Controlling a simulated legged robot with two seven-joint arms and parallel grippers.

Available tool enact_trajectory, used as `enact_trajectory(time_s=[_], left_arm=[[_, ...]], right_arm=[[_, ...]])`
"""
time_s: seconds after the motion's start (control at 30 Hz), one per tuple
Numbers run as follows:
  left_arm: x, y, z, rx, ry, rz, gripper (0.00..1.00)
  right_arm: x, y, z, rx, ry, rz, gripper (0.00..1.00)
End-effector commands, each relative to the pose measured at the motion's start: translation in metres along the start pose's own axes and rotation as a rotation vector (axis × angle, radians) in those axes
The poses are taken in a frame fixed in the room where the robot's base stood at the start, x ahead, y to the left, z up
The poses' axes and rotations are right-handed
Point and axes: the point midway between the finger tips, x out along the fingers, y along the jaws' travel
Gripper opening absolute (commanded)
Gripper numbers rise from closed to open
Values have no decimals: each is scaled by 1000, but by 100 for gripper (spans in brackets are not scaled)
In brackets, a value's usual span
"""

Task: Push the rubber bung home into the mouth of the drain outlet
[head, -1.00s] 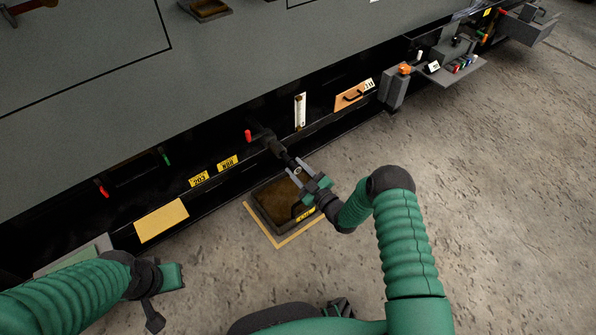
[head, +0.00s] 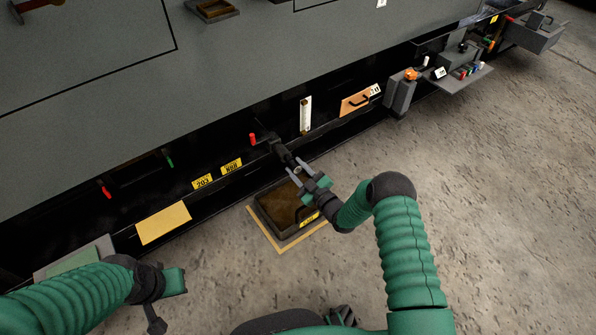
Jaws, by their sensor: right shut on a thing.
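The drain outlet (head: 279,148) is a dark pipe with a red lever, sticking out from the black lower side of the enclosure. My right gripper (head: 297,168) is at its mouth, with its two grey fingers pointing up and left at the pipe. It is shut on a small dark thing, which I take to be the rubber bung (head: 297,170). The bung is mostly hidden between the fingers. I cannot tell whether it touches the mouth or sits in it. My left gripper (head: 156,322) is low at the left, partly visible, far from the outlet; its jaw state is unclear.
A brown-bottomed tray (head: 264,222) with a yellow label stands on the floor under the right gripper, inside a yellow floor outline. An orange panel with a handle (head: 357,101) and a grey box with an orange knob (head: 400,95) are to the right. The concrete floor at right is clear.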

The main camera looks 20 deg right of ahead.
Motion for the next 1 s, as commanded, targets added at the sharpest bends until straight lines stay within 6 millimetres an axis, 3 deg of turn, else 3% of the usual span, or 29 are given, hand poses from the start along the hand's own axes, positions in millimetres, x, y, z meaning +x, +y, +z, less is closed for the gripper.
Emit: enact_trajectory(time_s=[0.73, 0.77, 0.93, 1.0], left_arm=[[12, 0, 3, 0, 0, 0, 0], [12, 0, 3, 0, 0, 0, 0], [11, 0, 3, 0, 0, 0, 0], [11, 0, 3, 0, 0, 0, 0]], right_arm=[[19, 0, 0, 0, 1, 0, 0], [19, 0, 0, 0, 1, 0, 35], [19, 0, 0, 0, 0, 0, 57], [19, 0, 0, 0, 0, 0, 59]])
